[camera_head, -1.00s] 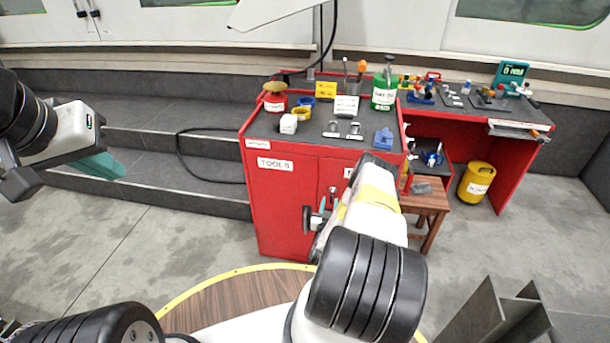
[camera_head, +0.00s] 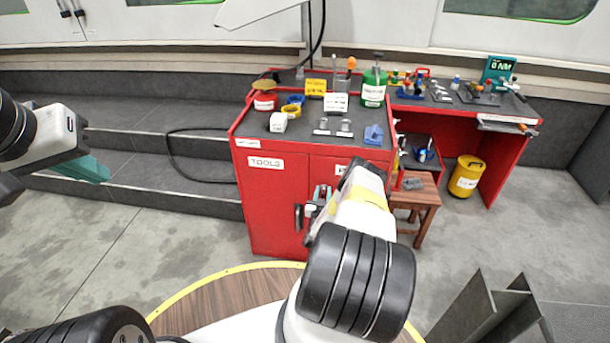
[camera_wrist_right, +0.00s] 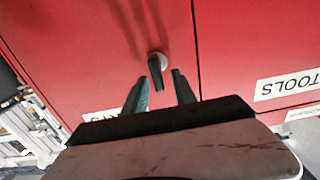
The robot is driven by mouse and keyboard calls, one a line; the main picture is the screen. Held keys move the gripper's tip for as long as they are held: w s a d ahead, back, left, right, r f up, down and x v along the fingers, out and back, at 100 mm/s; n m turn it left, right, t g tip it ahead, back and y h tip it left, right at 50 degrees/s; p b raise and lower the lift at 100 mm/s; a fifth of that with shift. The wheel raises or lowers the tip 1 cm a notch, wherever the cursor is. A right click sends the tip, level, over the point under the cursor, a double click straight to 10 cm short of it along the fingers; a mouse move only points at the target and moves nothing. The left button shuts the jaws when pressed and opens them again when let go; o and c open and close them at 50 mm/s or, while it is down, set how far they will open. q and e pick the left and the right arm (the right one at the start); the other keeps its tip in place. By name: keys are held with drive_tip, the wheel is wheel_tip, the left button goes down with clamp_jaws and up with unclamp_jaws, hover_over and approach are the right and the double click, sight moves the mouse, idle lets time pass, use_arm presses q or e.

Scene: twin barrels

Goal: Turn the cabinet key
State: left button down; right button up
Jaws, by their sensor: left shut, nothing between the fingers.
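The red cabinet (camera_head: 275,205) stands ahead, with a door labelled TOOLS on the left and another door beside it. In the right wrist view, the dark key (camera_wrist_right: 156,75) sticks out of a round grey lock (camera_wrist_right: 159,59) on the red door (camera_wrist_right: 110,50). My right gripper (camera_wrist_right: 160,80) is open, its teal fingers apart on either side of the key's near end; I cannot tell whether either touches it. My left gripper (camera_head: 92,170) is shut and empty, far left.
Tins, tape rolls and small parts crowd the cabinet top. A wooden stool (camera_head: 412,195) and a yellow canister (camera_head: 466,177) stand to the right. The floor at left is clear.

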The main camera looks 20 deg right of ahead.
clamp_jaws()
drive_tip(key=m, duration=0.4)
drive_tip(key=d+m, duration=0.1)
drive_tip(key=m, duration=0.1)
drive_tip(key=shift+s+f+m, duration=0.15)
drive_tip(key=shift+s+m, duration=0.15)
drive_tip(key=shift+s+d+f+m, duration=0.1)
drive_tip(key=shift+f+m, duration=0.2)
drive_tip(key=shift+m, duration=1.55)
drive_tip(key=shift+s+d+f+m, duration=0.1)
drive_tip(key=shift+f+m, duration=0.15)
drive_tip(key=shift+m, duration=1.65)
drive_tip(key=shift+s+d+f+m, duration=0.1)
drive_tip(key=shift+f+m, duration=0.2)
drive_tip(key=shift+m, duration=1.55)
unclamp_jaws()
drive_tip(key=shift+w, duration=0.1)
